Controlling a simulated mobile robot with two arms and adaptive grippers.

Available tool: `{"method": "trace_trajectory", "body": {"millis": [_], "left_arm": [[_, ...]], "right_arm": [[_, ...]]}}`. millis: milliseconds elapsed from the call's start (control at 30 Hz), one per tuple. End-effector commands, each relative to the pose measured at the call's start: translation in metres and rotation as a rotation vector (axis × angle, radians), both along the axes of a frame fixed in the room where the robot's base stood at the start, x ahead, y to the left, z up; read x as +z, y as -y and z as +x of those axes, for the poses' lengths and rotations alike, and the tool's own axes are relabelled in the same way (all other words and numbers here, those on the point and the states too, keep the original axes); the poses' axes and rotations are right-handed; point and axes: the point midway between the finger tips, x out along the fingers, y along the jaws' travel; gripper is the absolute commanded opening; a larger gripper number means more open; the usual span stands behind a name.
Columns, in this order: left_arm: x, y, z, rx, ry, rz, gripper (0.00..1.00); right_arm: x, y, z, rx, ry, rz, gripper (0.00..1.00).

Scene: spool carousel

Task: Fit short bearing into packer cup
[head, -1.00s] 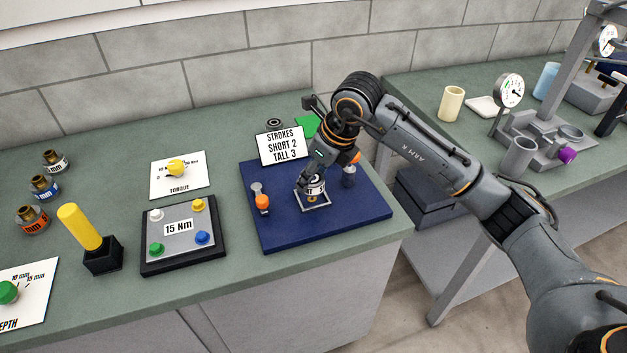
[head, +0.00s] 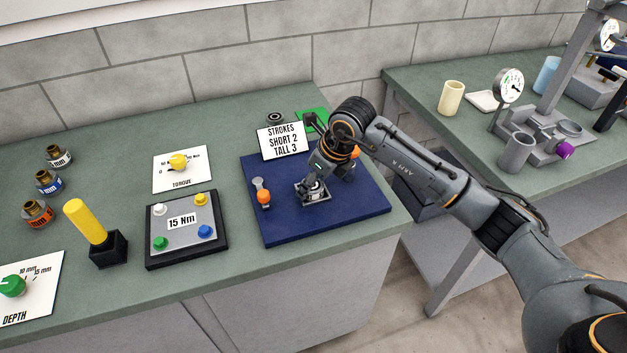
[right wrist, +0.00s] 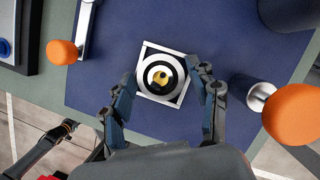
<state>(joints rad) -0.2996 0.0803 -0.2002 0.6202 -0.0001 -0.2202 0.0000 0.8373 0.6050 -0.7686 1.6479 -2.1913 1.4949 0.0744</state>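The packer cup shows as a square metal frame (right wrist: 147,93) on the blue base (head: 280,222). A round part with dark and pale rings and a brass centre (right wrist: 160,75) sits inside it, apparently the short bearing; how deep it sits I cannot tell. My right gripper (head: 312,190) is low over the cup. In the right wrist view its fingers (right wrist: 162,76) stand apart on either side of the ring, with small gaps showing. A dark arm part with a red band is at the lower left of that view; I cannot make out left fingers.
Orange-knobbed levers stand left (head: 264,197) and right (right wrist: 290,113) of the cup. A sign (head: 281,142) reading SHORT 2, TALL 3 stands behind the base. Left are the 15 Nm plate (head: 182,222), a yellow-handled tool (head: 88,220) and several labelled bearings (head: 47,181).

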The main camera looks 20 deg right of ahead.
Motion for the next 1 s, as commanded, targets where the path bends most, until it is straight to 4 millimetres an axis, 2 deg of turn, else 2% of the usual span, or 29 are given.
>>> {"method": "trace_trajectory", "body": {"millis": [300, 467, 567, 800, 1000], "left_arm": [[0.001, 0.000, -0.001, 0.000, -0.001, 0.000, 0.40], [0.002, 0.000, -0.001, 0.000, -0.001, 0.000, 0.40], [-0.002, 0.000, -0.001, 0.000, -0.001, 0.000, 0.40], [-0.012, 0.000, -0.001, 0.000, -0.001, 0.000, 0.40], [-0.016, 0.000, -0.001, 0.000, -0.001, 0.000, 0.40]], "right_arm": [[0.001, 0.000, 0.000, -0.001, 0.000, 0.000, 0.73], [0.009, 0.001, -0.001, 0.000, 0.003, 0.001, 0.73], [0.024, 0.006, -0.005, -0.001, 0.006, 0.000, 0.73], [0.072, 0.017, -0.022, -0.001, 0.006, -0.001, 0.73], [0.103, 0.024, -0.033, -0.001, 0.003, 0.000, 0.73]]}}
